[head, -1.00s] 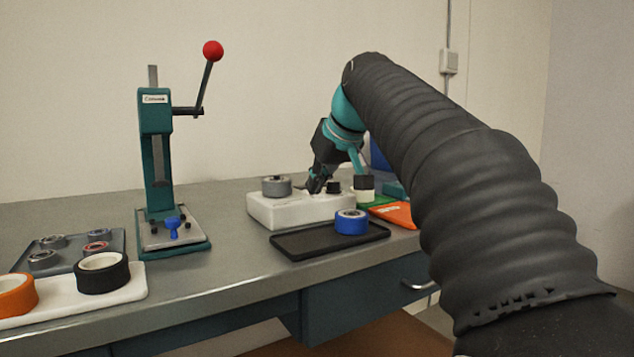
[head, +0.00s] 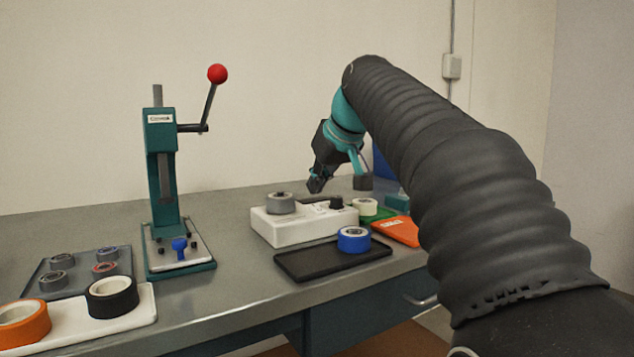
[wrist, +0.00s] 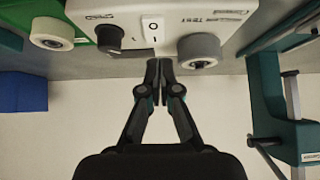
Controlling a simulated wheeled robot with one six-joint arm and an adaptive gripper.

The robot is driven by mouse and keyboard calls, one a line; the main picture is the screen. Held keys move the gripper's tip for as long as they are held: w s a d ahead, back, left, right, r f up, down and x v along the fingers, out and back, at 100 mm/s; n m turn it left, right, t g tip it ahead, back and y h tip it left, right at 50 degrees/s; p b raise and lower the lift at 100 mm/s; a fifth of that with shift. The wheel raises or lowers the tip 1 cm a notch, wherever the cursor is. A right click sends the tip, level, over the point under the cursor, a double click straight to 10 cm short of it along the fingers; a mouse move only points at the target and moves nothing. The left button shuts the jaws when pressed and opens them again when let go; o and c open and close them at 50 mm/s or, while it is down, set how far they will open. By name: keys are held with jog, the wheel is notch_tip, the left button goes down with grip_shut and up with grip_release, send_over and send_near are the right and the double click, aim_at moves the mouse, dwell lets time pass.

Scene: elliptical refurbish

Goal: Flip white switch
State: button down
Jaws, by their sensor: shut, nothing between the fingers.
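The white switch (wrist: 152,29) is a small rocker marked with a circle and a line, set in the white test box (wrist: 125,9) in the wrist view. It sits between a black knob (wrist: 113,38) and a grey round part (wrist: 199,50). In the head view the white box (head: 298,232) stands on the bench, and the switch cannot be made out. My gripper (wrist: 159,64) is shut and empty, with its fingertips just off the box by the switch. In the head view my gripper (head: 316,185) hangs above the back of the box.
A black tray (head: 297,267) with a blue roll (head: 353,240) lies in front of the box. A green press (head: 160,150) with a red-balled lever (head: 217,74) stands to the left. A cream roll (head: 365,207) and orange item (head: 397,231) lie to the right.

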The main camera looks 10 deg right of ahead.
jog(key=s+p+v, duration=0.1)
jog(key=v, duration=1)
jog(key=shift+f, duration=0.4)
jog(key=shift+d, duration=0.1)
